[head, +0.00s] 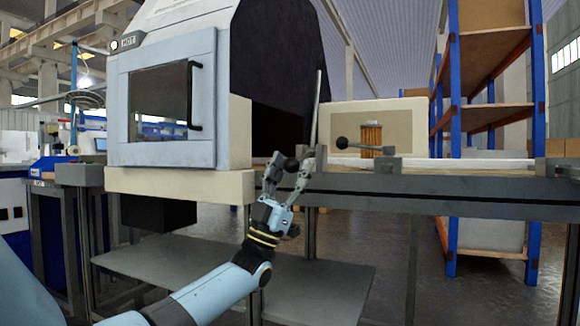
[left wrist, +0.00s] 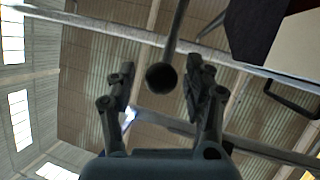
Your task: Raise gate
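My left gripper (head: 287,170) is raised at the near edge of the bench, with its fingers pointing up. It is open. A black ball knob (head: 290,164) sits between its fingertips. In the left wrist view the knob (left wrist: 160,77) hangs on a grey rod between the spread fingers (left wrist: 158,95), with a gap visible on both sides. A thin upright grey bar (head: 318,108) stands just right of the knob, beside the dark machine opening. I cannot tell which part is the gate. My right gripper is not in view.
A machine with a glazed door (head: 160,95) marked HOT stands at left. A second lever with a black knob (head: 342,143) is on the bench (head: 470,186) to the right. A lower shelf (head: 310,285) lies beneath. Blue-framed shelving (head: 490,95) stands behind.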

